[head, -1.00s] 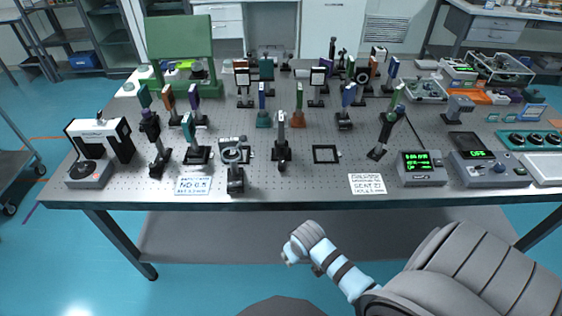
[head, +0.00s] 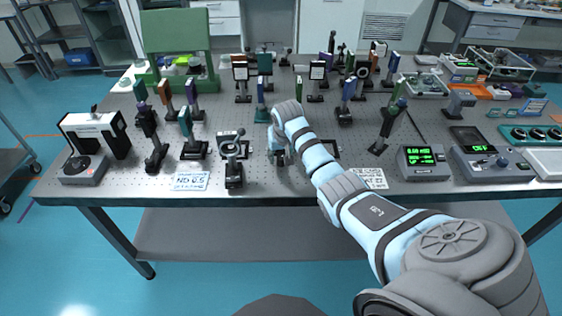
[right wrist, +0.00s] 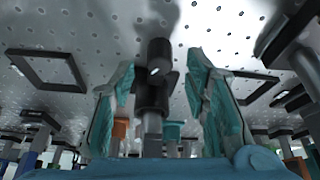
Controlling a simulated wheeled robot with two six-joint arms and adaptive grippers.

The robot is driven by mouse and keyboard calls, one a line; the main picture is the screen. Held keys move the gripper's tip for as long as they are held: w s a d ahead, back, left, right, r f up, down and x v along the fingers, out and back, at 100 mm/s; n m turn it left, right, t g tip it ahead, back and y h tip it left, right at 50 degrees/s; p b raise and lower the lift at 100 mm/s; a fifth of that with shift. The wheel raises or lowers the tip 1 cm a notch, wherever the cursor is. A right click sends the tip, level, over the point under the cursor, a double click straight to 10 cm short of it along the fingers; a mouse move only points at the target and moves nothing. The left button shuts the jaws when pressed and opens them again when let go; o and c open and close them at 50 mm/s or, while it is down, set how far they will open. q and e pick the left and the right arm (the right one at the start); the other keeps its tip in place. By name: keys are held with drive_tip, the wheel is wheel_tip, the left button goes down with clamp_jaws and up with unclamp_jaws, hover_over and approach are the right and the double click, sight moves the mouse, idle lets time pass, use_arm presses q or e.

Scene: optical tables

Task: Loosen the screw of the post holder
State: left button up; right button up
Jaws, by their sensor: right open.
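My right arm reaches over the optical table (head: 330,180) from the lower right. Its gripper (head: 276,148) is over the front middle of the table and largely covers the post holder there in the head view. In the right wrist view, the two teal fingers of the gripper (right wrist: 161,95) are apart. A dark post holder (right wrist: 152,92) with a pale metal post stands between them, with a gap on each side. A dark round knob (right wrist: 158,52), which looks like its screw, shows above the collar. Contact with the fingers is not visible. My left gripper is not in view.
A post with a round mount (head: 233,165) stands just left of my gripper. A dark square frame lies on the table to the right, partly behind my arm. Several optic posts stand behind. A green-display meter (head: 422,160) is at the right.

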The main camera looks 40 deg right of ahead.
sight(281, 158)
drive_tip(key=b+x, duration=0.1)
drive_tip(key=x, duration=0.2)
drive_tip(key=shift+f, duration=0.15)
clamp_jaws()
drive_tip(key=shift+m+p, duration=0.6)
drive_tip(key=shift+p, duration=0.15)
unclamp_jaws()
drive_tip(key=shift+h, duration=0.3)
